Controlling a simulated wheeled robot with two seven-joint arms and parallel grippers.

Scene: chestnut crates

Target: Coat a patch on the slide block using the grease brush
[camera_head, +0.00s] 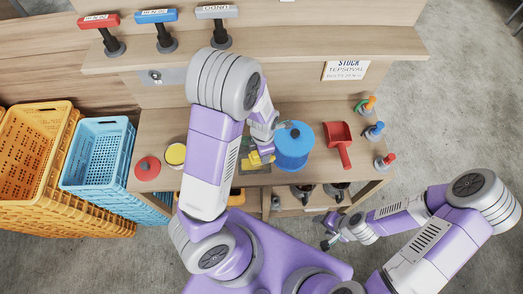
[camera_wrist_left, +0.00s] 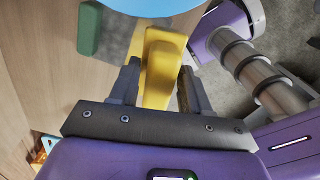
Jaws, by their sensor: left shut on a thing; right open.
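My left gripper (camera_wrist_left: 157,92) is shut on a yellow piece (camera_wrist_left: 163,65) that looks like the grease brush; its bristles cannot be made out. In the head view the left gripper (camera_head: 263,148) is low over the bench, and the yellow piece (camera_head: 258,158) shows beside a dark greenish patch. A green block (camera_wrist_left: 88,28) shows at the upper left of the wrist view, apart from the fingers; I cannot tell whether it is the slide block. My right gripper (camera_head: 328,238) is open and empty, off the bench's front edge at the right.
A blue round tub (camera_head: 292,148) stands close right of the left gripper, with a red scoop (camera_head: 340,142) beyond. A yellow-topped pot (camera_head: 175,155) and a red disc (camera_head: 147,168) lie left. Several coloured pegs line the right edge. Crates (camera_head: 98,125) stand left.

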